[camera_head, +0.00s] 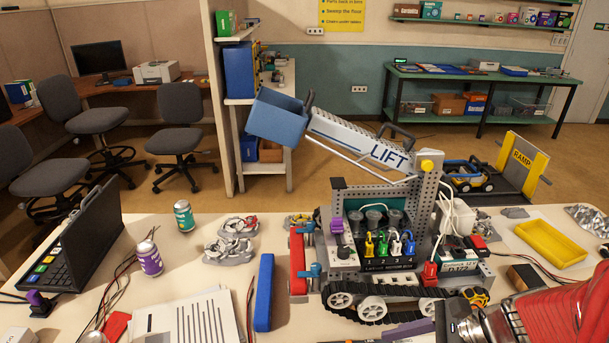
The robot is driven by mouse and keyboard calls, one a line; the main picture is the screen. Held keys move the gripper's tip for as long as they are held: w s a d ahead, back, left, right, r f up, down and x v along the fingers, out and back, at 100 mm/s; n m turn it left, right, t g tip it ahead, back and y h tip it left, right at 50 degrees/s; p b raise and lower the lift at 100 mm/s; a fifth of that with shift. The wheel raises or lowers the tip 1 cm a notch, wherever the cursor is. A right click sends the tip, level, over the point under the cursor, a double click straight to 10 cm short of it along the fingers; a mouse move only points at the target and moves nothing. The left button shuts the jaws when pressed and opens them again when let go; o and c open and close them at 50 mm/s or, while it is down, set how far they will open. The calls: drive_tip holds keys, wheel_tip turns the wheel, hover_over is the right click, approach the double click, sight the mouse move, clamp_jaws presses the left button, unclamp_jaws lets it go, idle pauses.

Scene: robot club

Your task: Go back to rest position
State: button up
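A red arm link with a metal collar and dark end parts, which looks like my arm, reaches in from the bottom right corner. My gripper (462,322) seems to be the dark part at its left end, low over the front of the table (215,277). The picture's lower edge cuts it off. I cannot make out two fingertips or anything held.
The lift model's grey boom rises left to a blue bucket (277,117). A yellow tray (550,243) lies right. Cables and small parts crowd the table.

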wheel_tip(320, 180, up, 12)
drive_tip(key=s+a+n+t+h, duration=0.1)
drive_tip(key=n+h, duration=0.7)
drive_tip(key=n, duration=1.3)
drive_tip(key=shift+s+a+r+t+h, duration=0.25)
drive_tip(key=shift+s+a+t+h, duration=0.15)
drive_tip(key=shift+s+t, duration=0.4)
